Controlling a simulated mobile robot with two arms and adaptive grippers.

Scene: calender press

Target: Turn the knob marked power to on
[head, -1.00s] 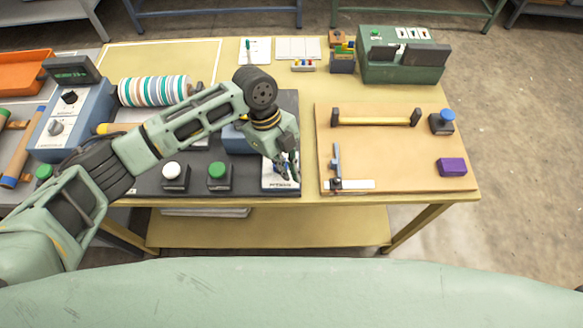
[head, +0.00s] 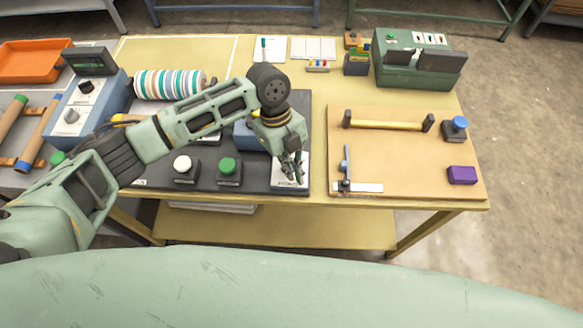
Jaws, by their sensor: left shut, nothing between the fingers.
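A small pale panel (head: 289,184) with dark lettering, too small to read surely, lies at the right end of the dark machine base. My left gripper (head: 294,178) reaches over it from the left, fingers pointing down and shut with nothing between them. The fingers and wrist cover most of the panel, so any knob there is largely hidden, and I cannot tell its setting or whether the fingers touch it. Two other knobs, a black one (head: 87,87) and a grey one (head: 72,116), sit on the blue control box at the left. My right gripper is not in view.
A white button (head: 182,163) and a green button (head: 228,166) stand left of the panel. The wooden board (head: 400,160) to the right carries a bar handle, a blue-topped button (head: 459,123) and a purple block (head: 462,175). A green box (head: 420,68) stands behind.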

